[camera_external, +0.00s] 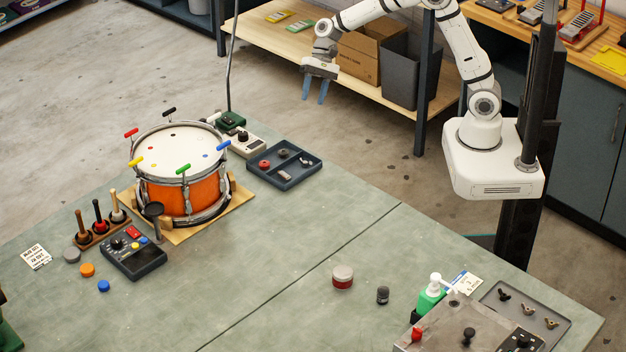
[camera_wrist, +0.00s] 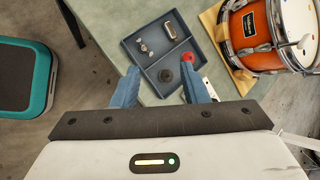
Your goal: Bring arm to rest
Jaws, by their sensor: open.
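My gripper (camera_external: 316,89) hangs from the raised arm at the top middle of the external view, beyond the far edge of the bench. Its two blue fingers point down and stand apart, with nothing between them. In the wrist view, my gripper (camera_wrist: 163,90) is also open and empty. Past its fingertips lies the blue-grey divided tray (camera_wrist: 128,48) with small parts in it. The arm is bent, with its white base at the right of the bench.
The orange drum (camera_external: 180,190) stands on a wooden base on the bench (camera_external: 270,250). The divided tray (camera_external: 284,184) sits near the far edge. A shelf with a cardboard box (camera_external: 362,55) and a dark bin (camera_external: 402,75) is behind my arm. The middle bench is mostly clear.

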